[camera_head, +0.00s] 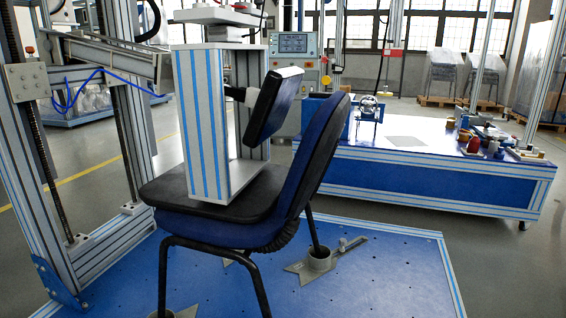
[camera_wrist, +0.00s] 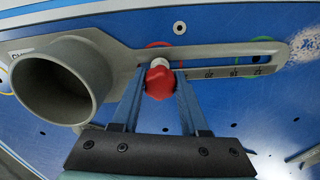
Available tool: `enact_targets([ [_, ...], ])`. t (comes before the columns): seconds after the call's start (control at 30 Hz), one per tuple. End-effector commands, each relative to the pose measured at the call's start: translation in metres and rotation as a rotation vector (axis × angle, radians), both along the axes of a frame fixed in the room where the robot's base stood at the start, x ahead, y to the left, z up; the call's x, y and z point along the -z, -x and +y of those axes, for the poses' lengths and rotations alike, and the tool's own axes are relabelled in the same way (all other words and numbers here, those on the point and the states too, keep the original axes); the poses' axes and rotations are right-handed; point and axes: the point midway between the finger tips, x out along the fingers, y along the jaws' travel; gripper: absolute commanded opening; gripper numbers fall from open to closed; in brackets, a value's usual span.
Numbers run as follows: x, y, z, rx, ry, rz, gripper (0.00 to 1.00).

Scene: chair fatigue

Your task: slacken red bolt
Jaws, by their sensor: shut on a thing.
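The red bolt (camera_wrist: 158,82) has a lobed knob head and shows in the middle of the wrist view. It sits at the slotted arm of a grey clamp (camera_wrist: 115,62). My gripper (camera_wrist: 161,80) is shut on the red bolt, with one blue finger on each side of the head. A pale round piece shows just beyond the head, at the slot. I cannot make out the red bolt or my gripper in the head view.
The clamp's open round cup (camera_wrist: 62,80) stands close left of my gripper. The blue base plate (camera_wrist: 270,110) has small holes and coloured rings. In the head view, a dark chair (camera_head: 225,228) stands in the test rig, and a blue workbench (camera_head: 420,180) is behind.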

Motion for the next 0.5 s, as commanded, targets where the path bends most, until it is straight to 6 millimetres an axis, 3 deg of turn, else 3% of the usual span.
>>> enact_targets([
  [0.3,-0.0004,-0.0003,-0.0006,-0.299,0.001,-0.001,0.0],
  [0.5,-0.0001,-0.0003,-0.0004,-0.349,0.001,-0.001,0.0],
])
